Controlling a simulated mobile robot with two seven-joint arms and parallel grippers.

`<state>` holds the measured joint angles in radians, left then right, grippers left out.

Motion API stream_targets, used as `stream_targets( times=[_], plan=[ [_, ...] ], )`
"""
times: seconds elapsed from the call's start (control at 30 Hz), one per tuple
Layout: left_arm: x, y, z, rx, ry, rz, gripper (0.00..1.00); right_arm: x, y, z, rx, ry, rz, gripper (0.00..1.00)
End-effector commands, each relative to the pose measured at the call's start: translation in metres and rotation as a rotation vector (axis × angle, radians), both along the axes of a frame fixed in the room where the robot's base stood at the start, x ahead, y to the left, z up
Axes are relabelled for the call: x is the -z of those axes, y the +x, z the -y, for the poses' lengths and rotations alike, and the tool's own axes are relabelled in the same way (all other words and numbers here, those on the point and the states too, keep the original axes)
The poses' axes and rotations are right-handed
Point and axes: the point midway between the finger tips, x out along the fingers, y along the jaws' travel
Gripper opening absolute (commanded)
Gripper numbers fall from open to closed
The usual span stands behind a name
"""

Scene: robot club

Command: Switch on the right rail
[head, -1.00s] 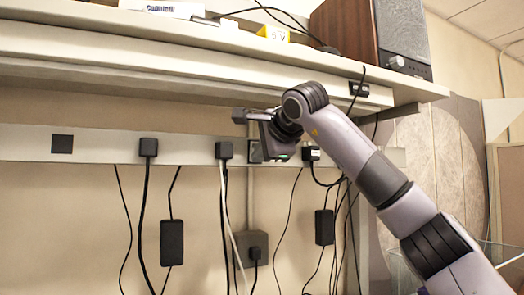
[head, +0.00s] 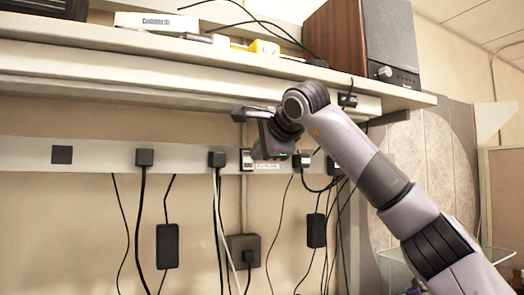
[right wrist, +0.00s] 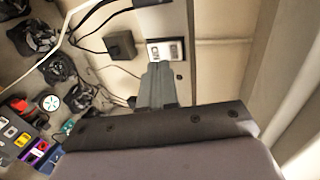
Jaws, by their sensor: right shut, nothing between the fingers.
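A grey power rail (head: 105,153) runs along the wall under the shelf. On it, a small light switch plate (head: 246,160) with a printed label to its right shows just left of my right gripper (head: 264,150). In the right wrist view, the switch plate (right wrist: 166,50) has two rockers, with a white surround. The right gripper's fingers (right wrist: 158,75) are shut and empty, and their tips point at the plate's lower edge. I cannot tell whether they touch it. The rocker positions are too small to read. My left gripper is not in view.
Black plugs (head: 217,159) sit in the rail on both sides of the switch plate, with cables hanging below. The shelf (head: 180,62) overhangs the rail and carries a speaker (head: 390,45). A small black switch (head: 347,100) is on the shelf's front edge.

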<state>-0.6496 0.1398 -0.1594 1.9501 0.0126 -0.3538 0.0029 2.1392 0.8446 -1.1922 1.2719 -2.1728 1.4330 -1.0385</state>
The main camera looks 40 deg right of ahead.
Motion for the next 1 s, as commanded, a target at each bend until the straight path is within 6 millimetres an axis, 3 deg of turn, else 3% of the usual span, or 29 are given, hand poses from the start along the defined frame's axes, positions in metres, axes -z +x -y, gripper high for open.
stream_targets(
  times=[0.03,0.2,0.43,0.6,1.0],
  plan=[
    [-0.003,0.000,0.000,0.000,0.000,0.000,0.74,-0.003,0.001,-0.002,-0.003,0.000,0.001,0.00],
    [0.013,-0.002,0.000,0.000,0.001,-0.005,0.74,-0.018,-0.040,-0.013,-0.004,0.000,0.006,0.00],
    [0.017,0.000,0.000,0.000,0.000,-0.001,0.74,-0.035,-0.076,-0.022,-0.002,-0.001,0.003,0.00],
    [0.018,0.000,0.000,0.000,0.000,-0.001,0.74,-0.040,-0.087,-0.025,-0.002,-0.001,0.001,0.00],
    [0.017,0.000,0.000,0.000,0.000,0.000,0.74,-0.041,-0.089,-0.026,-0.002,0.000,-0.001,0.00]
  ],
)
